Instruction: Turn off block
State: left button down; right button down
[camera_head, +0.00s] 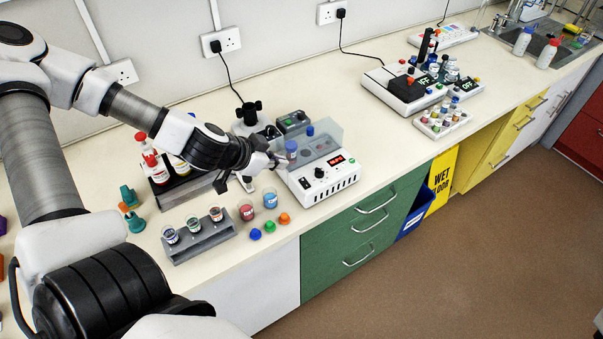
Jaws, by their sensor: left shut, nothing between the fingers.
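The block (345,181) is a white heating unit on the bench with a clear lid at its back. Its front shows a lit red display, a dark knob and a small dark switch (305,183); the display's digits are too small to read surely. Tubes with blue caps stand at its top. My left gripper (280,161) is shut and empty, at the upper left edge of the block, above and behind the switch. I cannot tell whether its fingertips touch the block. My right gripper is not in view.
A microscope-like device stands behind my gripper. Another white unit (402,91) with a dark display stands farther right. Bench between the units is clear.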

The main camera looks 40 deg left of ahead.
pick_arm(q)
jog(key=b, duration=0.9)
send_over(301, 183)
jog(key=s, duration=0.1)
notch_tip(301, 183, down, 7)
jog(key=f, duration=0.1)
jog(key=w+f+b, duration=0.1)
jog(key=f, duration=0.1)
jog(key=shift+a+f, duration=0.2)
jog(key=shift+f, duration=0.3)
jog(key=shift+d, duration=0.1)
